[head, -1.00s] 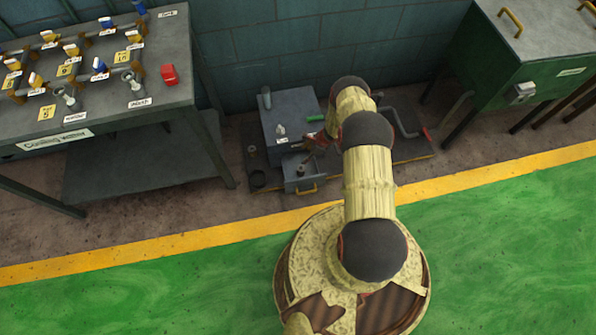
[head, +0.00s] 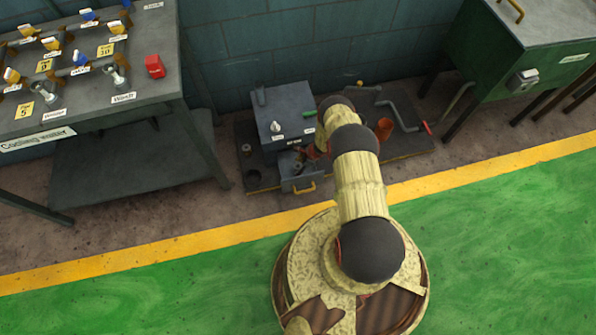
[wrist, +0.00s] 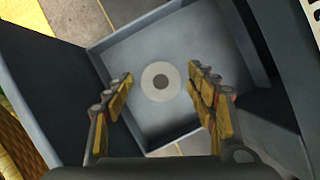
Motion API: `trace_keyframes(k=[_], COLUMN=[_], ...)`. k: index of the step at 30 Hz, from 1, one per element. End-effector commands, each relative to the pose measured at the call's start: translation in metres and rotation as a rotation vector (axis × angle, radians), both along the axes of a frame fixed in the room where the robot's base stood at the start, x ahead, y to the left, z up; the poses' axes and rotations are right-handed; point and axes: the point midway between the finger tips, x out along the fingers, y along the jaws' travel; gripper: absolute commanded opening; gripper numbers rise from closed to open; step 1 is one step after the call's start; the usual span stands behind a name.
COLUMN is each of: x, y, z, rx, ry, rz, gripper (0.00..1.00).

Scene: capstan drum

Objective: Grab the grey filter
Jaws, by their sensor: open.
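My gripper (wrist: 160,92) is open, with one finger to the left and one to the right of the filter in the picture. No contact with it shows. In the head view the drawer (head: 303,186) juts from the front of a grey box (head: 290,108). My gripper (head: 309,155) is over it, partly hidden by my arm, and I cannot make out the filter there.
The drawer walls stand close around my fingers. A crank handle (head: 405,122) and an orange cup (head: 385,128) stand right of the grey box. A workbench (head: 100,105) with valves is at the left, a green cabinet (head: 500,70) at the right. The green floor in front is clear.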

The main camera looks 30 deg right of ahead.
Motion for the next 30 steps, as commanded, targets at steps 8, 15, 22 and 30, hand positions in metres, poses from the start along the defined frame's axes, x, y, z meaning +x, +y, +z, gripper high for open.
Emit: trace_keyframes(k=[8,15,22,30], x=[0.0023,0.0021,0.002,0.002], y=[0.0006,0.0007,0.0007,0.0007], z=[-0.0025,-0.0027,-0.0027,-0.0027], rx=[-0.001,-0.001,-0.001,-0.001], ry=[-0.001,-0.001,-0.001,-0.001], rz=[-0.001,0.0,0.0,0.0], gripper=[0.56,0.42,0.29,0.14])
